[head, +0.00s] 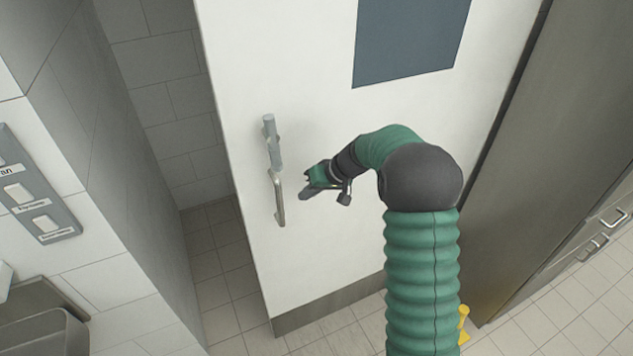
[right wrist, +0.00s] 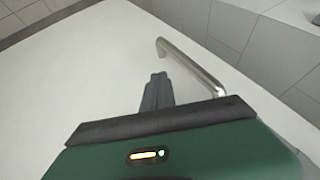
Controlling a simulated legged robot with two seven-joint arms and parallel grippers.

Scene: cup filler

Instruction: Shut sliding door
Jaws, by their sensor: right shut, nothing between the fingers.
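The white sliding door (head: 310,250) stands partly open in the head view, with a gap at its left showing tiled wall and floor behind. A metal bar handle (head: 278,198) is fixed near its left edge. My right gripper (head: 305,193) is shut and empty, just right of the handle and in front of the door. In the right wrist view the shut fingers (right wrist: 157,88) lie beside the handle (right wrist: 195,68), apart from it in the picture. Whether they touch the door surface, I cannot tell. My left gripper is not in view.
A panel with switches (head: 38,190) is on the left tiled wall, above a grey basin (head: 40,325). A large grey metal cabinet (head: 560,130) stands at the right. A yellow object (head: 464,322) shows partly behind my arm. The tiled opening (head: 205,235) left of the door looks clear.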

